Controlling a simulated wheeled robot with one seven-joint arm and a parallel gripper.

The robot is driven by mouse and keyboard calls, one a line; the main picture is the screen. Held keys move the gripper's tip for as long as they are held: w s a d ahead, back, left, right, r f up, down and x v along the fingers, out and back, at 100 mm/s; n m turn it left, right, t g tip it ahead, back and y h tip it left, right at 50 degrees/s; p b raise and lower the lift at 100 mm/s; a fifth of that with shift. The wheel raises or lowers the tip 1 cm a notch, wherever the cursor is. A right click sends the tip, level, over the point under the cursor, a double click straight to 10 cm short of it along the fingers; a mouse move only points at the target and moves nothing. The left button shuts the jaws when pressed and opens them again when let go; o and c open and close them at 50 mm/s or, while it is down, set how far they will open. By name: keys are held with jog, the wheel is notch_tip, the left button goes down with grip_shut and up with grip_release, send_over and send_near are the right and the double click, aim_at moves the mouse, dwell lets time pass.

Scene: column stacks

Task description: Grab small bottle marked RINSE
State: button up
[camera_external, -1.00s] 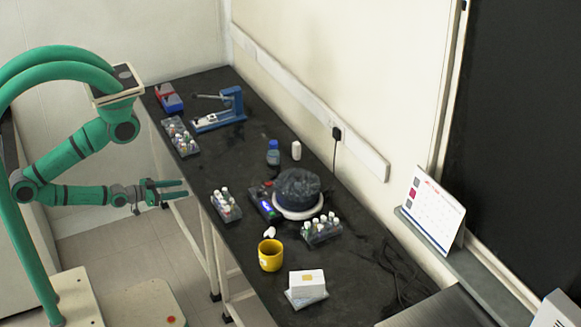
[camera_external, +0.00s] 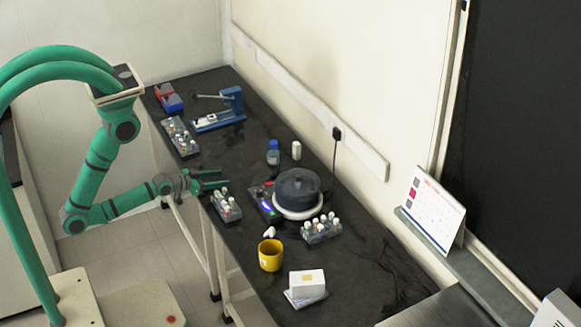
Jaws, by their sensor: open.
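My gripper (camera_external: 212,181) is open and empty, level with the near edge of the black bench (camera_external: 262,150). Its fingers point right, just behind and left of a rack of small bottles (camera_external: 226,207). A third rack (camera_external: 181,137) stands at the far left of the bench. The labels are too small to read, so I cannot tell which bottle is marked RINSE. A blue-liquid bottle (camera_external: 273,153) and a white bottle (camera_external: 296,150) stand near the wall side.
A round dark device on a white base (camera_external: 297,193) sits mid-bench beside a box with a lit display (camera_external: 266,205). A blue press (camera_external: 226,112) stands farther back. Bench between press and gripper is clear.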

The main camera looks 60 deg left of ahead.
jog(key=w, duration=0.3)
jog(key=w+a+r, duration=0.1)
jog(key=w, duration=0.2)
jog(key=w+r, duration=0.1)
jog(key=w, duration=0.2)
jog(key=shift+w+a+r, duration=0.2)
jog(key=shift+w+a, duration=0.1)
jog(key=shift+w, duration=0.05)
jog(key=g, duration=0.1)
send_near(271, 144)
jog(key=x, duration=1)
jog(key=shift+f, duration=0.1)
jog(key=shift+f+x, duration=0.15)
jog(key=shift+x, duration=1.35)
jog(key=shift+f+x, duration=0.15)
jog(key=shift+x, duration=1.35)
jog(key=shift+s+d, duration=0.1)
grip_shut()
